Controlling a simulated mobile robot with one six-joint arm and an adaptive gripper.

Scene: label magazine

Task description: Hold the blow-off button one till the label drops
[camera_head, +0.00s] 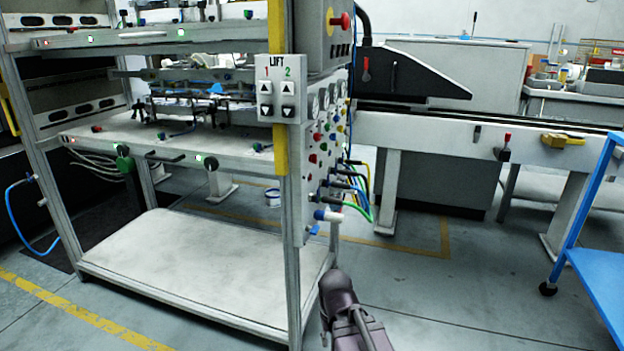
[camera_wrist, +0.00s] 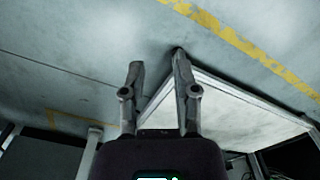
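The side panel (camera_head: 312,150) of the machine frame carries small red, green, blue and yellow buttons below a row of round gauges. Their markings are too small to read, so I cannot tell which is blow-off button one. The label unit (camera_head: 190,105) sits on the frame's middle shelf; single labels cannot be made out. Part of my arm shows low in the head view, below and right of the panel. In the wrist view my gripper (camera_wrist: 157,64) has its two fingers apart with nothing between them. No button shows in the wrist view.
A LIFT switch box (camera_head: 280,90) hangs on the yellow-marked post. A red knob (camera_head: 341,21) stands out above the panel. Hoses (camera_head: 362,200) bulge from the panel's right side. The white lower shelf (camera_head: 190,262) is bare. A blue cart (camera_head: 598,270) stands at right; open floor lies between.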

